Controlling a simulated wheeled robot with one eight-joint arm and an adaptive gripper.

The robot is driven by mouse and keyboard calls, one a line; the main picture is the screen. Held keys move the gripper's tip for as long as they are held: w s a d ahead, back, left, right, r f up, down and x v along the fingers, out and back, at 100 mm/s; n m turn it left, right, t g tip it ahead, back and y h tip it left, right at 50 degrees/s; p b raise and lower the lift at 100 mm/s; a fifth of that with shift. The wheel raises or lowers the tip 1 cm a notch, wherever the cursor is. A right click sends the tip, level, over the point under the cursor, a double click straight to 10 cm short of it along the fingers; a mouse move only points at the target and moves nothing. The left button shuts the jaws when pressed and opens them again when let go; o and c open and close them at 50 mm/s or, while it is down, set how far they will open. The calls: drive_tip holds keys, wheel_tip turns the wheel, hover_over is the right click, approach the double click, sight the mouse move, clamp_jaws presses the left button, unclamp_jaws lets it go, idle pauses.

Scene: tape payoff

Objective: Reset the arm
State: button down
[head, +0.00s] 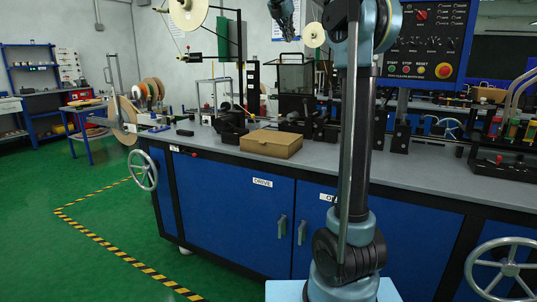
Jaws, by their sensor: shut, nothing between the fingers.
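My arm rises from its light-blue base at the lower middle of the head view, a little right of centre, and leaves the picture at the top edge. My gripper (289,34) shows small and dark at the top, left of the arm's upper joint. It points downward above the bench, and its upper part is cut off by the picture edge. It is shut and empty, clear of the bench top and touching nothing that I can see.
A blue bench with a grey top (420,172) runs across the view. A cardboard box (271,143) lies on it beside black fixtures. A control panel (434,40) stands behind my arm. Handwheels (143,170) project from the bench front. Green floor (60,260) lies open at left.

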drive_tip(key=s+d+f+m+g, duration=0.1)
drive_tip(key=s+d+f+m, duration=0.2)
drive_tip(key=s+f+m, duration=0.35)
drive_tip(key=s+d+f+m+g+y, duration=0.1)
drive_tip(key=s+d+f+m, duration=0.25)
drive_tip(key=s+f, duration=0.55)
drive_tip(key=s+d+f+m+g, duration=0.1)
drive_tip(key=s+d+f+m, duration=0.4)
drive_tip(key=f, duration=0.4)
drive_tip(key=s+f+m+y, duration=0.1)
drive_tip(key=s+f+m, duration=0.3)
drive_tip(key=s+f, duration=0.4)
drive_tip(key=s+f+m+g+y, duration=0.1)
drive_tip(key=s+f+m, duration=0.3)
drive_tip(key=s+f, duration=0.5)
drive_tip(key=s+f+m+g+y, duration=0.1)
drive_tip(key=s+f+m, duration=0.4)
drive_tip(key=f, duration=1.2)
drive_tip(key=s, duration=0.3)
drive_tip(key=shift+s+a+f, duration=0.25)
drive_tip(key=shift+s+a, duration=0.1)
drive_tip(key=shift+w, duration=0.1)
drive_tip(key=shift+w+f, duration=0.2)
drive_tip(key=shift+w, duration=0.15)
